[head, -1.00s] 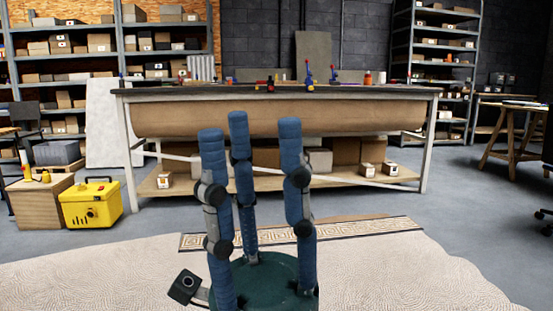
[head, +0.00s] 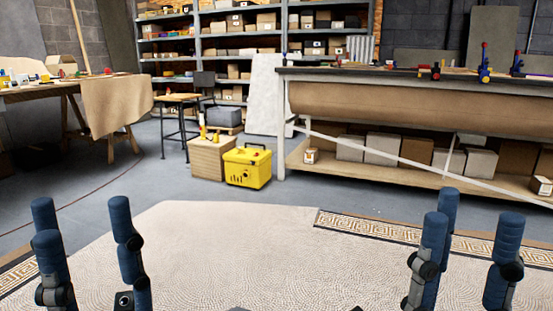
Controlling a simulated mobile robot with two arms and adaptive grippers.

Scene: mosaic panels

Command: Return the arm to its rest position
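My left gripper (head: 82,214) points up at the lower left of the head view. Its blue fingers stand apart with nothing between them. My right gripper (head: 472,204) points up at the lower right. Its blue fingers are also spread, with nothing between them. The palms of both grippers are below the picture edge. Both grippers show in front of the floor, well apart from each other, and neither is seen touching anything.
A patterned mosaic floor panel (head: 230,250) lies ahead. A yellow toolbox (head: 247,168) stands beside a wooden crate (head: 208,160). A long workbench (head: 390,112) is at right, a cloth-draped table (head: 112,104) at left.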

